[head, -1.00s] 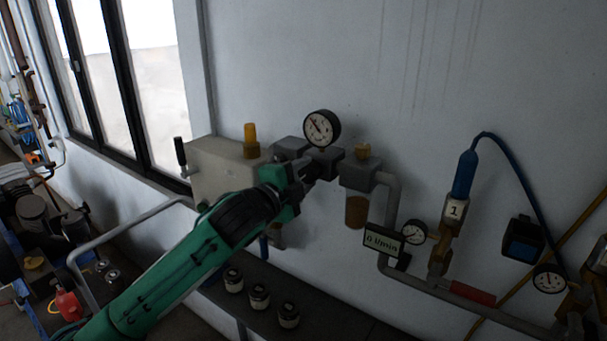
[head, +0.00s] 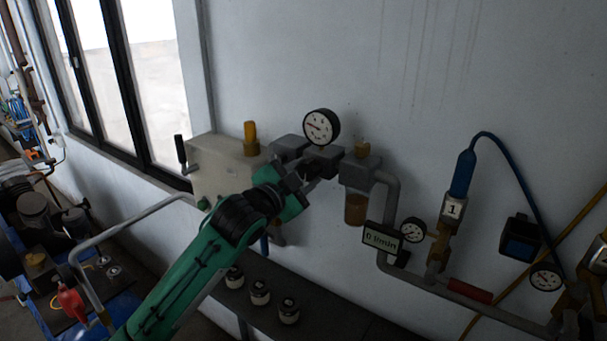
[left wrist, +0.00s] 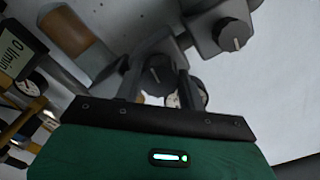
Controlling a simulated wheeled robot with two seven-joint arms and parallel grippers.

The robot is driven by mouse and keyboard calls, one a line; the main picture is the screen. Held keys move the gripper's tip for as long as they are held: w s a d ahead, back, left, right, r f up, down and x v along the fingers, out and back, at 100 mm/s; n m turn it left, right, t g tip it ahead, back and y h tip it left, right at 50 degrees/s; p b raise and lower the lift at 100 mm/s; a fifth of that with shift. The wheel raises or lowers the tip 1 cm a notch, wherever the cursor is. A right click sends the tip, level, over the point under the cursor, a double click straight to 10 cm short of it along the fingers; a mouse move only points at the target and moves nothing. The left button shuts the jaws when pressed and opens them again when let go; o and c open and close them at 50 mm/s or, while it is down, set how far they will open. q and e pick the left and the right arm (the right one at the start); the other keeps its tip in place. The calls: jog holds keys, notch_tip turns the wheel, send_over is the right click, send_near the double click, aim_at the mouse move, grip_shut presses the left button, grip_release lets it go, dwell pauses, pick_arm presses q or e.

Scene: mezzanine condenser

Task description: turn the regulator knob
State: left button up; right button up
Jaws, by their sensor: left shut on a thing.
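The regulator is a dark grey block (head: 325,155) on the wall with a round white gauge (head: 321,126) on top. In the left wrist view its dark round knob (left wrist: 157,74) sits between the fingers of my left gripper (left wrist: 158,88), which is shut on it. In the head view my left gripper (head: 303,190) reaches up to the underside of the regulator from the lower left, and the knob is mostly hidden there. The gauge's needle points left and slightly up. My right gripper is not in view.
Right of the regulator hang an amber bowl (head: 355,209), a grey pipe (head: 390,210) and a display (head: 383,239) reading 0 l/min. A beige box (head: 218,165) is at the left. Several small jars stand on the dark shelf (head: 340,322) below. Another dark knob (left wrist: 232,35) shows in the wrist view.

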pick_arm(q)
jog(key=shift+f, duration=0.1)
dwell(0.3)
jog(key=o, duration=1)
jog(key=shift+c, duration=0.2)
jog(key=b+v, duration=0.5)
jog(key=v, duration=0.9)
jog(key=shift+w, duration=0.1)
